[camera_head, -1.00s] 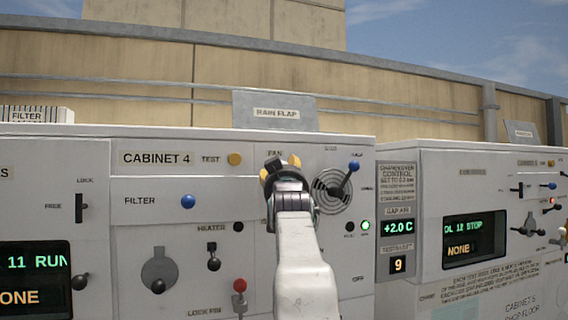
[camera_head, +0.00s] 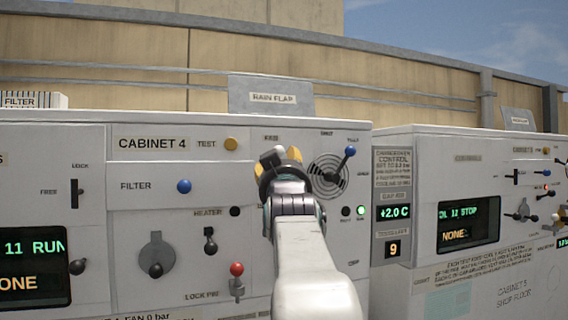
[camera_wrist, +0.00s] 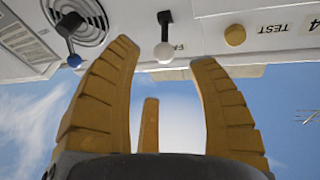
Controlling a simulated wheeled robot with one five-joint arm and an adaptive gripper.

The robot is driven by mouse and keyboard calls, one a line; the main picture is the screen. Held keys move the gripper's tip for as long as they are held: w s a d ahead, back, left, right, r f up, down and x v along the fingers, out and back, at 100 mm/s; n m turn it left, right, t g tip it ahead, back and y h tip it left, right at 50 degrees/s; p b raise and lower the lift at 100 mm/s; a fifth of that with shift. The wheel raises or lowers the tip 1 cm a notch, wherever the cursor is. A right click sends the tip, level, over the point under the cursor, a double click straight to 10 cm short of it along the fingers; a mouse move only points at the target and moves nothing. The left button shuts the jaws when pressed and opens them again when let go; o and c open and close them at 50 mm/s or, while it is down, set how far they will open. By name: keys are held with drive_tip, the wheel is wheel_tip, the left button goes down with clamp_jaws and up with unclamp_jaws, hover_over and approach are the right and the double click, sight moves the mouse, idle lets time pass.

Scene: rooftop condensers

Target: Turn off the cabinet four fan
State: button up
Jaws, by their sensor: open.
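Cabinet 4 (camera_head: 125,172) is the white panel in the middle of the head view. Its fan lever has a white knob (camera_head: 279,150), just visible beyond my gripper (camera_head: 281,168). In the wrist view, which is upside down, the white knob (camera_wrist: 164,53) lies between the tips of my open yellow fingers, beside a partly hidden label starting "FA". No touch is visible. A blue-knobbed lever (camera_head: 350,151) stands by the round fan grille (camera_head: 327,176). My forearm hides the panel below.
A rain flap (camera_head: 270,97) stands on top. Another cabinet (camera_head: 420,180) is to the right.

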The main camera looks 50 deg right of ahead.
drive_tip(key=shift+v, duration=1.95)
drive_tip(key=s+a+f+g+y, duration=0.15)
drive_tip(key=f+g+y, duration=0.25)
drive_tip(key=f, duration=1.2)
drive_tip(key=s+a+f+g+y, duration=0.15)
drive_tip(key=f+g+y, duration=0.25)
drive_tip(key=f, duration=1.1)
drive_tip(key=s+a+f+n+g+y, duration=0.1)
drive_tip(key=s+a+f+n+y, duration=0.1)
drive_tip(key=a+f, duration=0.3)
drive_tip(key=s+a+f+n+y, duration=0.2)
drive_tip(key=s+a+f+n, duration=0.1)
drive_tip(key=a, duration=1)
drive_tip(key=s+a+f+n+g+y, duration=0.1)
drive_tip(key=a+f+n, duration=0.3)
drive_tip(key=a+f, duration=0.4)
drive_tip(key=shift+s+a+g+y, duration=0.3)
drive_tip(key=shift+s+a+y, duration=0.35)
drive_tip(key=shift+a+y, duration=0.15)
drive_tip(key=shift+d, duration=0.1)
